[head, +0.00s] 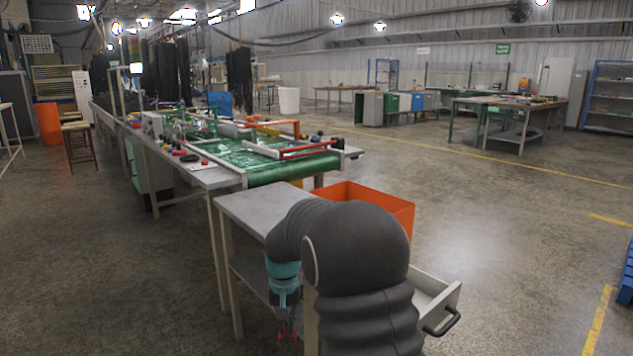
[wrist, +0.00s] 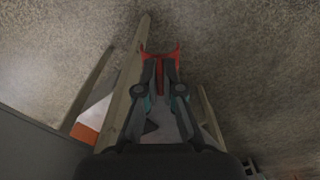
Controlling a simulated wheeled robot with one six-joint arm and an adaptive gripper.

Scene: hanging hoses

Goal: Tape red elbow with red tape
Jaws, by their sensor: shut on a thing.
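My gripper (wrist: 161,55) hangs low beside the near grey table in the head view (head: 286,332), its fingers pointing down. It is shut on a small red piece (wrist: 160,75), which shows between and around the fingertips. I cannot tell from its shape whether this is the red tape or the red elbow. A red bar (head: 310,153) lies at the near end of the green-topped bench; I cannot make out whether it includes the red elbow. Small red items (head: 181,152) sit on that bench's left edge, too small to identify.
The near grey table (head: 250,205) has a bare top, partly hidden by my arm. An open drawer with a black handle (head: 442,324) juts out at right. An orange bin (head: 375,205) stands behind my arm. A wooden leg (wrist: 130,85) runs close beside my gripper.

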